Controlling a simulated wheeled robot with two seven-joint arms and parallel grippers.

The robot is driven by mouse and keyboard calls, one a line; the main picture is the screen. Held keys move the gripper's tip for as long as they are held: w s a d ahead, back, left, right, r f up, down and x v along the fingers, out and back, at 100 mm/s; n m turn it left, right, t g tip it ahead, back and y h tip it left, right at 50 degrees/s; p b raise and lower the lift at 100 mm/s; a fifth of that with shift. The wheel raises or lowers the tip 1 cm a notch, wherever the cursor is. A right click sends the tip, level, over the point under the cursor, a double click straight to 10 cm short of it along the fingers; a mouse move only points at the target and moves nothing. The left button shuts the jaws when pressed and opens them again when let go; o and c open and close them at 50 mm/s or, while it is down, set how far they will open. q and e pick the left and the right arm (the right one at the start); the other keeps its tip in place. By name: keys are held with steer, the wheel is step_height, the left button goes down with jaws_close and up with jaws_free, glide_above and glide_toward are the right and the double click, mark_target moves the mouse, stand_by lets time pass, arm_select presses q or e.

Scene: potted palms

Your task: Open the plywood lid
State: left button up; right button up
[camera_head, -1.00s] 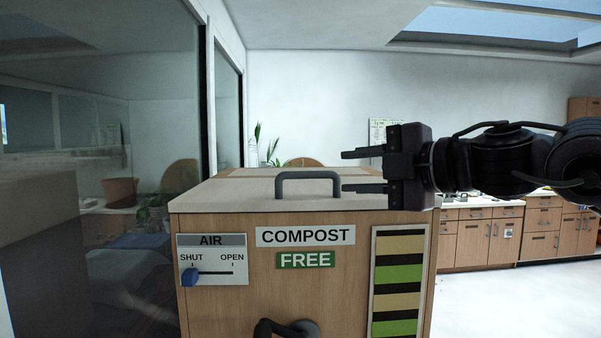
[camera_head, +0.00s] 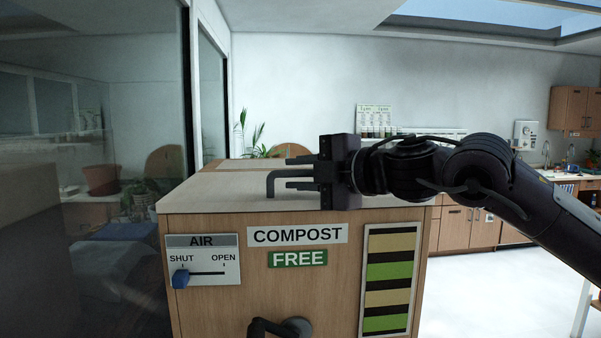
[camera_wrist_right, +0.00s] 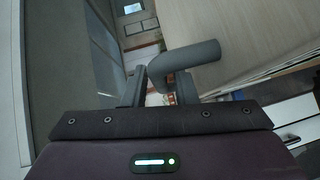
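The plywood lid (camera_head: 215,190) is the pale flat top of the wooden compost box (camera_head: 205,300), and it lies closed. A grey bar handle (camera_head: 271,185) stands on the lid near its front edge; its right part is hidden behind my right gripper. My right gripper (camera_head: 288,173) comes in from the right, level, with its fingers apart above and below the handle's bar. In the right wrist view the handle (camera_wrist_right: 185,62) runs in between the fingertips (camera_wrist_right: 163,82); I cannot tell whether they touch it. My left gripper is out of view.
The box front carries an air slider (camera_head: 180,279) at SHUT, a COMPOST label (camera_head: 297,235), a striped panel (camera_head: 390,280) and a dark knob-like fitting (camera_head: 297,327) low down. A glass wall (camera_head: 90,130) stands close at left. Open floor (camera_head: 480,300) lies at right.

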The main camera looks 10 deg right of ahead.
jaws_close()
steer(key=shift+r, duration=0.1)
steer(key=shift+r+p, duration=0.4)
steer(key=shift+p, duration=0.2)
steer(key=w+r+m+g+h+p, duration=0.2)
steer(key=w+r+p, duration=0.5)
steer(key=r+p, duration=0.5)
steer(key=shift+w+r+m+g+p, duration=0.35)
steer(key=shift+m+g+p, duration=0.7)
steer(key=shift+p, duration=1.95)
steer(key=shift+w+f+n+g, duration=0.1)
steer(key=shift+w+n+g, duration=0.05)
steer(key=shift+n+g, duration=0.15)
